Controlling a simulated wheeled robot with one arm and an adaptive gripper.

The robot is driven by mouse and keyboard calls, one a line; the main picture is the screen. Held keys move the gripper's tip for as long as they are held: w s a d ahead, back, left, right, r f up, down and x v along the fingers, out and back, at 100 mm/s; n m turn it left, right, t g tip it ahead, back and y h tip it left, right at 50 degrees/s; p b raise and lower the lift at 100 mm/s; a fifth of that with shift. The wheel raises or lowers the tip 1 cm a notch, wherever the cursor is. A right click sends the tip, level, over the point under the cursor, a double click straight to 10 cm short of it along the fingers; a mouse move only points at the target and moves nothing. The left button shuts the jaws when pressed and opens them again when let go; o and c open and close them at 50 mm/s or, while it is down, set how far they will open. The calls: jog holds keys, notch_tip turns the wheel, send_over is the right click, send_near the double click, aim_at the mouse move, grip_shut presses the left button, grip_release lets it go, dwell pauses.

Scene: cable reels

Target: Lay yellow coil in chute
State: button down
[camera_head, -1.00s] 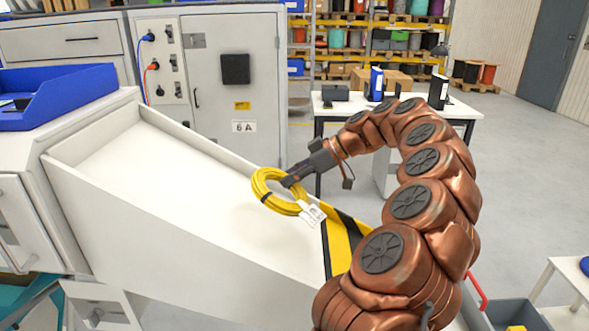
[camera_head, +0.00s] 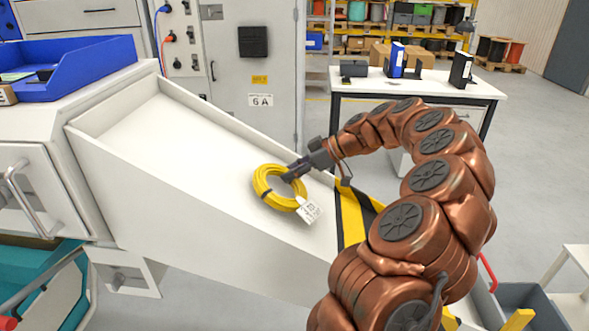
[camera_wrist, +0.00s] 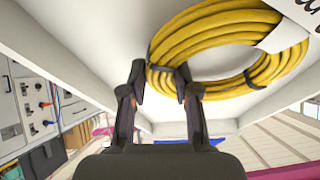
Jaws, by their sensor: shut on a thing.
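The yellow coil (camera_head: 268,195) has black ties and a white tag (camera_head: 309,211). My gripper (camera_head: 287,176) is shut on the coil's right side in the head view. The coil is over the sloping white chute (camera_head: 185,150), within its side walls; I cannot tell whether it touches the chute floor. In the wrist view, the coil (camera_wrist: 215,30) shows large at the top, and the two dark fingers of my gripper (camera_wrist: 165,85) close around its near edge. The chute's white surface (camera_wrist: 115,25) lies behind it.
A yellow-and-black striped band (camera_head: 350,214) marks the chute's lower end. A blue tray (camera_head: 75,66) stands at the chute's upper left. A grey cabinet (camera_head: 270,125) is behind, and a white table (camera_head: 430,86) with binders stands at the back right.

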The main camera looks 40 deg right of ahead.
jog(key=c, duration=0.8)
grip_release()
jog(key=shift+o, duration=0.2)
jog(key=v, duration=1.2)
dwell(1.2)
